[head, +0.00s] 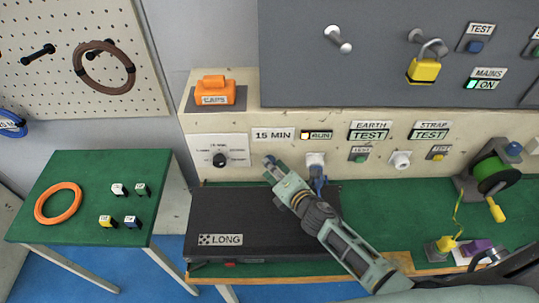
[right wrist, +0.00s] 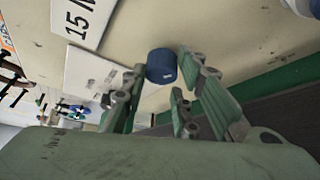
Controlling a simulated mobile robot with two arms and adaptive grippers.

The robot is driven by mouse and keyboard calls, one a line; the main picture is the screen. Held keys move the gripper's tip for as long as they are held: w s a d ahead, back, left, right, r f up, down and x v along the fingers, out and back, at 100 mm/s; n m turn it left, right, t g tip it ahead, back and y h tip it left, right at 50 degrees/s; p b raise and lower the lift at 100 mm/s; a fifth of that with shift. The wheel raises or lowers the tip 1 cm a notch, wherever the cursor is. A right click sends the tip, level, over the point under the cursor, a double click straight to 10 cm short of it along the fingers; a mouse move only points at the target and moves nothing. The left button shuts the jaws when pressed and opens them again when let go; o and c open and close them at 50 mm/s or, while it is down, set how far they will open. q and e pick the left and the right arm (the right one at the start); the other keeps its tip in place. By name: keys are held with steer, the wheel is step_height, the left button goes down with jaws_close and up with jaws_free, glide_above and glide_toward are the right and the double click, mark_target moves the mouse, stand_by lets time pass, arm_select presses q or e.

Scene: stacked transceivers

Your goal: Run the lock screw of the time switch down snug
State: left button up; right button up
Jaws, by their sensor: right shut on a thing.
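The time switch (head: 222,151) is a white plate on the cream panel, with a black dial and small print around it. A "15 MIN" label (head: 272,135) sits to its right and also shows in the right wrist view (right wrist: 82,18). The lock screw appears as a round blue knob (right wrist: 161,66) at the panel face, below that label. My right gripper (head: 270,164) reaches up to the panel there. In the right wrist view its fingers (right wrist: 160,82) lie on both sides of the blue knob and are shut on it. My left gripper is out of view.
A black "LONG" case (head: 215,218) lies on the green bench below my right arm. An orange "CAPS" block (head: 214,92) sits on the ledge above. A white socket with a blue clip (head: 316,160) is close right of the gripper. A green spool (head: 492,174) stands farther right.

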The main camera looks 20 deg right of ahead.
steer(key=o, duration=0.9)
steer(key=shift+d+f+m, duration=0.1)
steer(key=shift+f+m, duration=0.05)
steer(key=shift+m, duration=0.15)
steer(key=shift+o, duration=0.2)
steer(key=shift+p+v, duration=0.7)
steer(key=shift+v, duration=1.85)
